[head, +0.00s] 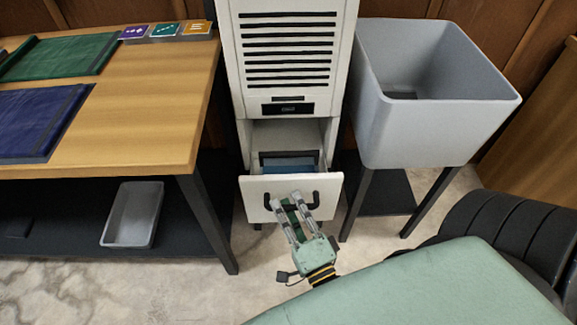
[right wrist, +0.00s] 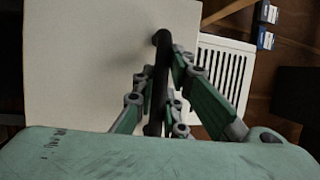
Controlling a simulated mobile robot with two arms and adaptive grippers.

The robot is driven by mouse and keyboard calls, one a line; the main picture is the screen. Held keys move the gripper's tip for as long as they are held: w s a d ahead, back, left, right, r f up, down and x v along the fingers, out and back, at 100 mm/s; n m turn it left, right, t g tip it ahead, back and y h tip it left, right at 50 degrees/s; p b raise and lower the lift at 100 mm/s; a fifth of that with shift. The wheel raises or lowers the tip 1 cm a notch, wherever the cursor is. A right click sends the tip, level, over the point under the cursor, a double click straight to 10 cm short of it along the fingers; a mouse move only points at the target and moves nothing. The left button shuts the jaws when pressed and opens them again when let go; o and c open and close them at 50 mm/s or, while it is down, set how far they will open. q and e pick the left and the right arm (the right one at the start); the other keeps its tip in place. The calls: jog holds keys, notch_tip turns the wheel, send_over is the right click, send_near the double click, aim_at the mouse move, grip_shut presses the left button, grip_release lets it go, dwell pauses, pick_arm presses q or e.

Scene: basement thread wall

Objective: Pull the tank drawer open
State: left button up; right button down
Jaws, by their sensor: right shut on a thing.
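The tank drawer (head: 256,190) is a white-fronted drawer at the bottom of a white louvred cabinet (head: 289,60). It stands partly out, and a dark tank with a bluish top (head: 290,166) shows inside it. My right gripper (head: 288,203) is at the drawer front, with its fingers around the black handle (head: 270,201). In the right wrist view the fingers (right wrist: 160,95) are closed on the black handle bar (right wrist: 158,80), in front of the pale drawer front (right wrist: 90,60). My left gripper is not in view.
A wooden table (head: 150,120) with green and blue mats stands at the left, with a grey tray (head: 133,214) on its lower shelf. A grey sink-like tub (head: 440,125) on dark legs stands right of the cabinet. Concrete floor (head: 190,290) is clear in front.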

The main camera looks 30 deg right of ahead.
jog(key=shift+f, duration=0.1)
jog(key=c, duration=1.8)
grip_release()
jog(key=shift+o, duration=0.2)
jog(key=v, duration=1.2)
